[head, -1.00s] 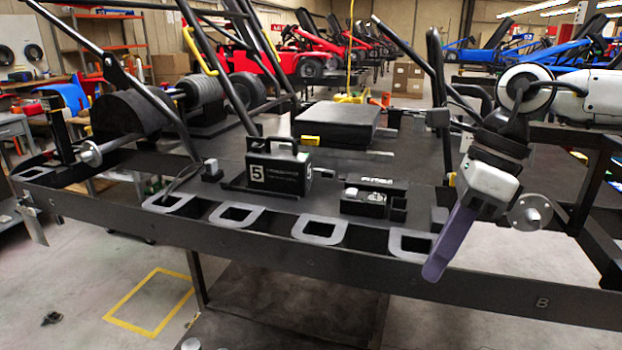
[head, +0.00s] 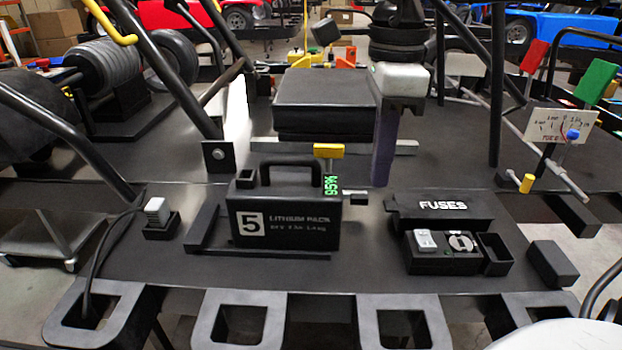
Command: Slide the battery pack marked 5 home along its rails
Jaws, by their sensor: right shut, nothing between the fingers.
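The battery pack (head: 290,222), a black case with a top handle and a white 5, stands upright on the dark deck. A low black rail (head: 262,253) runs along its front foot and extends left past it. A raised black bar (head: 204,228) lies at its left. A green 95% readout and a yellow T-shaped piece (head: 328,151) show at its right end. My right gripper (head: 383,183) is shut and empty, its purple fingers pointing down right of and behind the pack, apart from it in the picture. My left gripper is out of view.
A fuse box (head: 430,252) with its FUSES lid stands right of the pack. A small grey-topped plug (head: 157,212) with a black cable is at left. A black seat block (head: 325,100) lies behind. Frame tubes rise left and right; openings line the front edge.

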